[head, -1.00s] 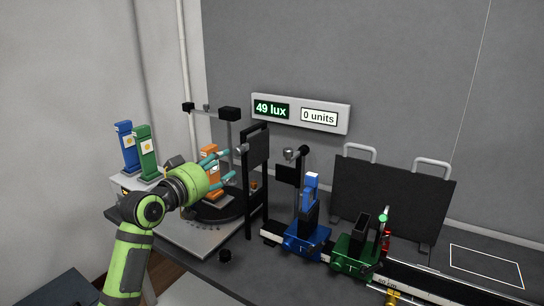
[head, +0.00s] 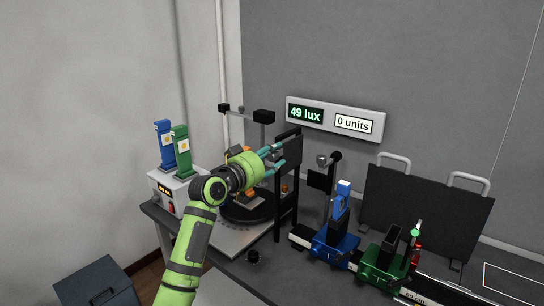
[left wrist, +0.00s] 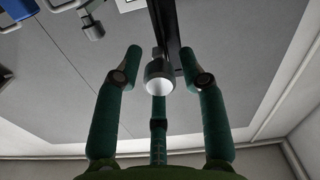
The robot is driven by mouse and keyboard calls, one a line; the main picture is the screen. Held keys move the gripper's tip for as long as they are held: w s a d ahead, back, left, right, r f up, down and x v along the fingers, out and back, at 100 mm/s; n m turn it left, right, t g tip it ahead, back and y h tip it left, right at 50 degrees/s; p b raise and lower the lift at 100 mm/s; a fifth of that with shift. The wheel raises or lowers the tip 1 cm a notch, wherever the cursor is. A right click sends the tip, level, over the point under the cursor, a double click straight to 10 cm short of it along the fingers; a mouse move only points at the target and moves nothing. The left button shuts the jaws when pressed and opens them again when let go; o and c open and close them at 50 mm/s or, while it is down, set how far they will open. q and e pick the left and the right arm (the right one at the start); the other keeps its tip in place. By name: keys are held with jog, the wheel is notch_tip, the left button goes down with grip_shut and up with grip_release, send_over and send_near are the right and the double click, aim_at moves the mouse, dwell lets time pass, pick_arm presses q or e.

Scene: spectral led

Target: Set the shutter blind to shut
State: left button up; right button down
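The shutter blind appears to be the dark panel (head: 290,152) high in a black two-post frame (head: 279,215) in the head view. A round metal knob (left wrist: 158,76) shows in the left wrist view, in front of a dark upright bar; I take it to be the blind's handle. My left gripper (head: 290,153) is at the frame, its teal fingers overlapping the panel in the head view. In the left wrist view its fingers are spread on both sides of the knob, with gaps, so it is open and empty. My right gripper is out of view.
A blue carriage (head: 335,242) and green carriage (head: 382,265) stand right of the frame on a rail. A smaller black plate (head: 319,181) on a post stands close by. A turntable (head: 232,214) is behind my gripper.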

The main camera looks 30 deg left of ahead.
pick_arm(q)
grip_shut()
notch_tip(320, 180, down, 11)
jog(key=b, duration=0.7)
jog(key=shift+r, duration=0.15)
jog(key=o, duration=0.6)
grip_release()
jog(key=shift+c, duration=0.2)
